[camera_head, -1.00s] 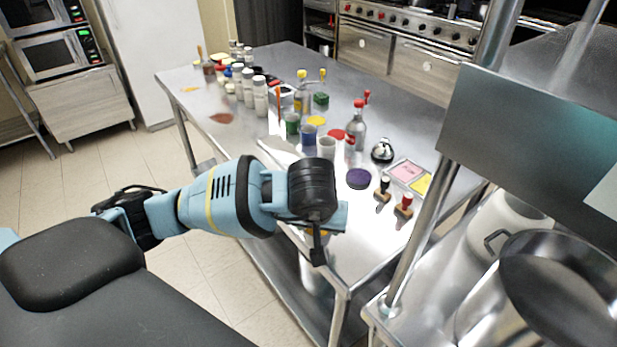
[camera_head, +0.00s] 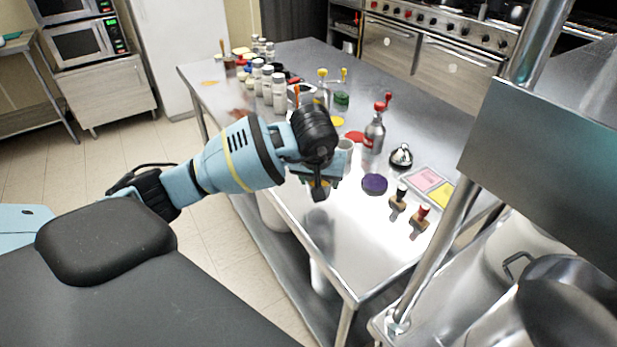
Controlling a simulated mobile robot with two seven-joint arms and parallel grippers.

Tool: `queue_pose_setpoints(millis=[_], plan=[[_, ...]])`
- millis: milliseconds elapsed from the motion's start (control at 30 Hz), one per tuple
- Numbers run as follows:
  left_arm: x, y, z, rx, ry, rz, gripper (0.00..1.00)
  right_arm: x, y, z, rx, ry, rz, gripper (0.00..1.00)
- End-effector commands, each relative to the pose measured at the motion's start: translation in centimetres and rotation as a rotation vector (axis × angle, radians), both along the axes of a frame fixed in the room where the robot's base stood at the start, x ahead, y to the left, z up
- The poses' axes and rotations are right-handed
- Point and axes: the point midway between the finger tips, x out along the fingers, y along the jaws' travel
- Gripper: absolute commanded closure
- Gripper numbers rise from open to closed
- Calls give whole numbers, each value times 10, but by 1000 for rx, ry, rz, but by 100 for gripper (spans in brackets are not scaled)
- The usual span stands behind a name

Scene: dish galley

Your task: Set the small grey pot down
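A small pale grey pot (camera_head: 346,146) stands upright on the steel table (camera_head: 330,235), just behind my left gripper, which hides part of it. My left gripper (camera_head: 320,190) is over the near part of the table, pointing down. The wrist covers most of its fingers, so I cannot tell whether they are open or shut. A little yellow-orange shows at the fingers; I cannot tell what it is. My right gripper is not in view.
A purple disc (camera_head: 374,184), two stamps (camera_head: 398,198), a bell (camera_head: 401,156) and a red-topped bottle (camera_head: 374,132) are to the right. Several white-capped jars (camera_head: 267,85) stand behind. A steel post (camera_head: 437,245) rises at the right. The near table corner is clear.

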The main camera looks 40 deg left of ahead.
Motion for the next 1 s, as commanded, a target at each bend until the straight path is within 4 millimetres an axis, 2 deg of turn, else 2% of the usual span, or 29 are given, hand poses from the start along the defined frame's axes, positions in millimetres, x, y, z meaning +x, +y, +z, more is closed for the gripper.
queue_pose_setpoints(millis=[100, 233, 467, 567, 800, 1000], plan=[[11, 20, -2, 0, 0, 3, 71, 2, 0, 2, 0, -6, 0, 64], [19, 32, -3, 0, 0, 1, 71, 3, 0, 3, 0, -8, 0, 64], [22, 36, -4, 0, -1, -1, 71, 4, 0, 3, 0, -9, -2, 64], [26, 45, -5, 0, 0, 3, 71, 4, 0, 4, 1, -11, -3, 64], [27, 46, -35, -2, 0, -1, 71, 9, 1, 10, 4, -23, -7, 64], [27, 47, -40, 0, -1, -1, 71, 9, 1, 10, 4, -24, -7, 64]])
